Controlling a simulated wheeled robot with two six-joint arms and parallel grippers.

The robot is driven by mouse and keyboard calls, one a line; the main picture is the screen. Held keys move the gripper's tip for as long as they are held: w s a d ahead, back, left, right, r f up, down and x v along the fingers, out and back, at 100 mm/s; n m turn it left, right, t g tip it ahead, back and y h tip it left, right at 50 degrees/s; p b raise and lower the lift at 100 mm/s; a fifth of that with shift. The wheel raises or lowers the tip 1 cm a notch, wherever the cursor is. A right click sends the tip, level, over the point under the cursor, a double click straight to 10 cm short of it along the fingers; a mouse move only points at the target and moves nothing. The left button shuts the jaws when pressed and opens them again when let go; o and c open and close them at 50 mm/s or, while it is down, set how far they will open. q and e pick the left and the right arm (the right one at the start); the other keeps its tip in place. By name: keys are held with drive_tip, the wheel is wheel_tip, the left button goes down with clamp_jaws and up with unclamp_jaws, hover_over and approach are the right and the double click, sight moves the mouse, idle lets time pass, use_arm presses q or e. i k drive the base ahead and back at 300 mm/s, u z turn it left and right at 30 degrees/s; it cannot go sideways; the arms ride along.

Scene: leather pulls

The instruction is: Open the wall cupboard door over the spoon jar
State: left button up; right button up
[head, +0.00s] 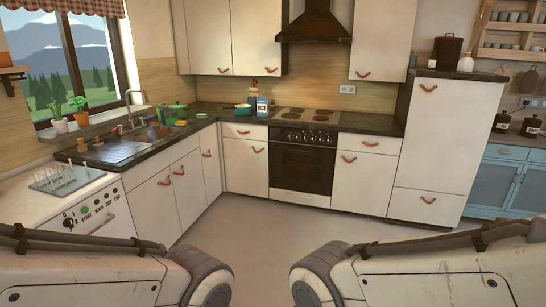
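White wall cupboards hang left of the cooker hood in the head view, with a left door (204,35) and a right door (256,35), both shut. The left door has a leather pull (223,70) at its lower right; the right door has one (271,69) at its lower right. Only links of my two arms show at the bottom; neither gripper is in view.
Another shut wall cupboard (382,40) hangs right of the hood (318,22). A dark worktop (220,112) runs along base cupboards and an oven (302,165). The rice box (262,107) and a green pot (175,112) stand on it. The grey floor (265,240) ahead is clear.

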sight(255, 24)
drive_tip(key=z, duration=0.15)
drive_tip(key=i, duration=3.95)
drive_tip(key=u, duration=0.35)
drive_tip(key=i, duration=1.4)
drive_tip(key=u, duration=0.3)
